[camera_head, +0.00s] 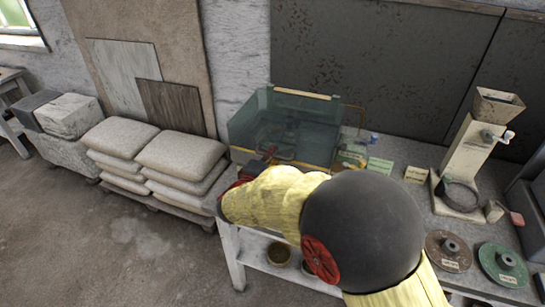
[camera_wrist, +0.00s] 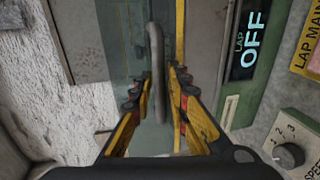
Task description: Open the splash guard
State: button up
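The splash guard (camera_head: 253,125) is a clear teal box-like screen on the bench in the head view, with a pale strip along its top back edge. Its teal panel (camera_wrist: 118,40) fills the upper middle of the wrist view. A grey rounded bar (camera_wrist: 155,55), apparently its handle, runs up the wrist view between my gripper's fingers. My gripper (camera_wrist: 159,88) is open, with yellow fingers on both sides of the bar and visible gaps. In the head view my arm largely hides the gripper at the guard's front.
In the wrist view a panel right of the fingers carries a "LAP OFF" sign (camera_wrist: 246,45) and a speed knob (camera_wrist: 288,155). Stacked sacks (camera_head: 180,155) stand left of the bench. A hopper stand (camera_head: 468,155) and round discs (camera_head: 503,265) occupy the bench's right.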

jog(key=c, duration=0.3)
grip_shut()
dwell(0.6)
